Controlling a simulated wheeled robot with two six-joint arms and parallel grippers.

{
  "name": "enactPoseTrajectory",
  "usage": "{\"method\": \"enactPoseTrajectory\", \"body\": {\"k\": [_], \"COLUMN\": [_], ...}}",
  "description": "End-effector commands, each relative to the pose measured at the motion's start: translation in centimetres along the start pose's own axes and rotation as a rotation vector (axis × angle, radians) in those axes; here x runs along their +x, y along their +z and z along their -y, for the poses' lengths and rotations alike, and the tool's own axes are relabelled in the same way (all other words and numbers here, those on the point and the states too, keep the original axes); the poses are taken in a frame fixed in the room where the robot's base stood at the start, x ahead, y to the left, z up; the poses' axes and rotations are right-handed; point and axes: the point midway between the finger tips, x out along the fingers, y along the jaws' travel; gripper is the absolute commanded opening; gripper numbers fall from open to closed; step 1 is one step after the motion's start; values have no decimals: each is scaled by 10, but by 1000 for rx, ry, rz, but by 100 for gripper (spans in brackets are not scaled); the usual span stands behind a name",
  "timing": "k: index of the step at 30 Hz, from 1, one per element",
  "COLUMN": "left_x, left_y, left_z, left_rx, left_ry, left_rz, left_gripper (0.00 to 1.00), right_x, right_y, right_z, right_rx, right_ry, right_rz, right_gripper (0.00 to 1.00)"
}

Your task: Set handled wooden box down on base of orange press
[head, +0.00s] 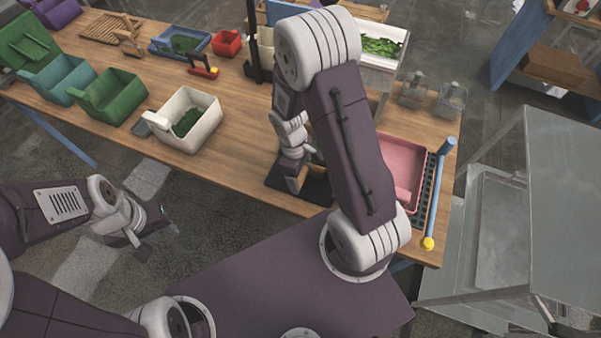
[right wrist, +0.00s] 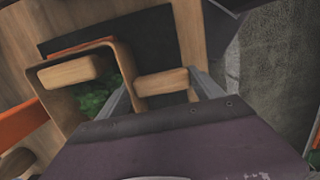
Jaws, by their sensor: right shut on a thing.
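The handled wooden box (right wrist: 122,72) is at the left of the right wrist view, with green leafy contents inside and wooden handle blocks on its sides. My right gripper (right wrist: 160,95) is shut on the near handle, one finger on each side of it. A dark flat base (right wrist: 155,38) lies under and beyond the box, with orange parts (right wrist: 18,126) of the press beside it; whether box and base touch I cannot tell. In the head view my right arm hides most of the press, above the dark base (head: 312,188). My left gripper (head: 154,234) is empty, off the table, fingers apart.
The wooden table (head: 235,110) holds a white bin (head: 205,103), green bins, a red box (head: 227,42) and a blue tray at the left and back. A pink tray (head: 402,170) and a blue bar (head: 437,195) lie right of my arm.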

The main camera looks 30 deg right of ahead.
Motion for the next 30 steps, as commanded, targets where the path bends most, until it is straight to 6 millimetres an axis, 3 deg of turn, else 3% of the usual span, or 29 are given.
{"method": "enactPoseTrajectory", "body": {"k": [2, 3, 5, 13, 24, 30], "left_x": [0, 0, 0, 0, 0, 0], "left_y": [0, 0, 0, 0, 0, 0], "left_z": [0, 0, 0, 0, 0, 0], "left_rx": [0, 0, 0, 0, 0, 0], "left_ry": [0, 0, 0, 0, 0, 0], "left_rz": [0, 0, 0, 0, 0, 0], "left_gripper": [36, 36, 36, 36, 36, 36], "right_x": [0, 0, 0, -4, -78, -91], "right_y": [0, 0, 0, 0, -1, 0], "right_z": [0, 0, 0, 0, -1, 0], "right_rx": [0, 0, 0, 1, 0, 0], "right_ry": [0, 1, 0, 1, 3, 0], "right_rz": [-1, -1, -1, -1, -4, 0], "right_gripper": [20, 84, 100, 100, 100, 100]}}
